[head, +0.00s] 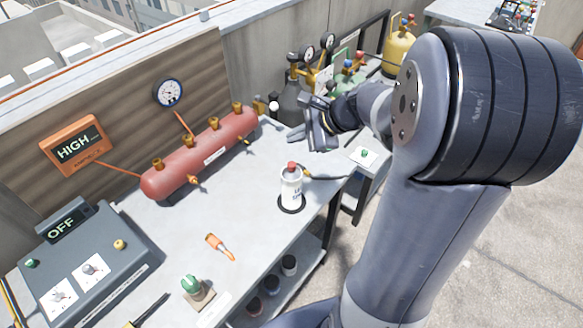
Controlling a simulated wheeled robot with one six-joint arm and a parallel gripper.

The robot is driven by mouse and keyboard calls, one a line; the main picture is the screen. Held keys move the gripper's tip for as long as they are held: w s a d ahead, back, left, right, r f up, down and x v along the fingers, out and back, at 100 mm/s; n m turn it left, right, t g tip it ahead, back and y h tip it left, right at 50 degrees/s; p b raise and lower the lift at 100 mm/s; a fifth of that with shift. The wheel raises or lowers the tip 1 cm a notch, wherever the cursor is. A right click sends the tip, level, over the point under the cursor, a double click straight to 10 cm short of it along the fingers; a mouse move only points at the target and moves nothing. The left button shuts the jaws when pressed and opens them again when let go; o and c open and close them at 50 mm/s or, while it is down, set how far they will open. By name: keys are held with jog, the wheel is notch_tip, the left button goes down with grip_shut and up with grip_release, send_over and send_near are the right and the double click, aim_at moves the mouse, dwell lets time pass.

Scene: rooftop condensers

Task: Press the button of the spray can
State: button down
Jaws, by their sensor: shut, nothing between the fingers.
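The spray can (291,190) is white with a red button (291,166) on top. It stands upright on a dark round base or ring near the right edge of the workbench (262,170). My gripper (297,136) is beyond the can, toward the back right end of the bench. It is shut and empty, and apart from the can. The can and its button are in plain view. The exact height of my gripper above the bench is hard to tell.
A red tank (205,158) with brass fittings lies along the back wall. A grey control box (85,265) reads OFF; an orange display (75,150) reads HIGH. A brush (220,247) and green-topped block (195,290) lie in front. Gauges and cylinders stand behind my gripper.

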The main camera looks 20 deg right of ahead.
notch_tip(320, 180, down, 6)
jog(key=b, duration=0.4)
dwell(1.8)
jog(key=shift+f+b, duration=0.35)
jog(key=shift+b, duration=0.05)
jog(key=shift+f+b, duration=0.45)
jog(key=shift+f, duration=0.05)
dwell(0.6)
jog(key=shift+r, duration=0.1)
jog(key=shift+r+p, duration=0.8)
jog(key=shift+r, duration=0.05)
jog(key=shift+r+p, duration=2.2)
jog(key=shift+r, duration=0.3)
